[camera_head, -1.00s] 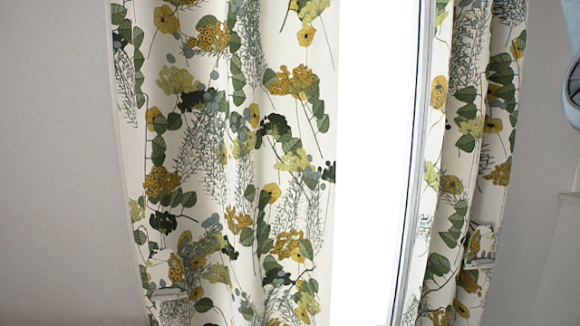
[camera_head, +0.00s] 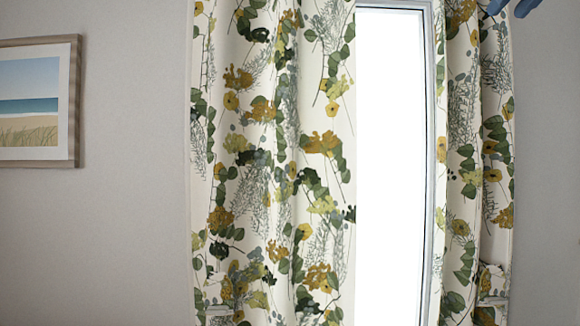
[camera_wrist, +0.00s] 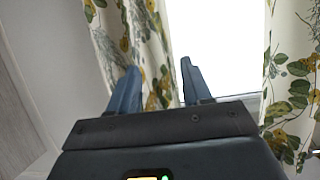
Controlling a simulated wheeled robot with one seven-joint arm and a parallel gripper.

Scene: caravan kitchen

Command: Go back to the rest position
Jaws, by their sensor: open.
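My gripper (camera_wrist: 158,88) shows in the wrist view with its two blue fingers spread apart and nothing between them. It points toward the floral curtain (camera_wrist: 153,45) and the bright window (camera_wrist: 215,40). In the head view, only blue tips of my gripper (camera_head: 515,8) show at the top right edge, beside the right-hand curtain. The rest of my arm is out of the head view.
A patterned curtain (camera_head: 270,160) hangs left of a bright window (camera_head: 390,170), and a second curtain (camera_head: 478,160) hangs to its right. A framed beach picture (camera_head: 38,100) hangs on the grey wall (camera_head: 130,200). No loose objects show.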

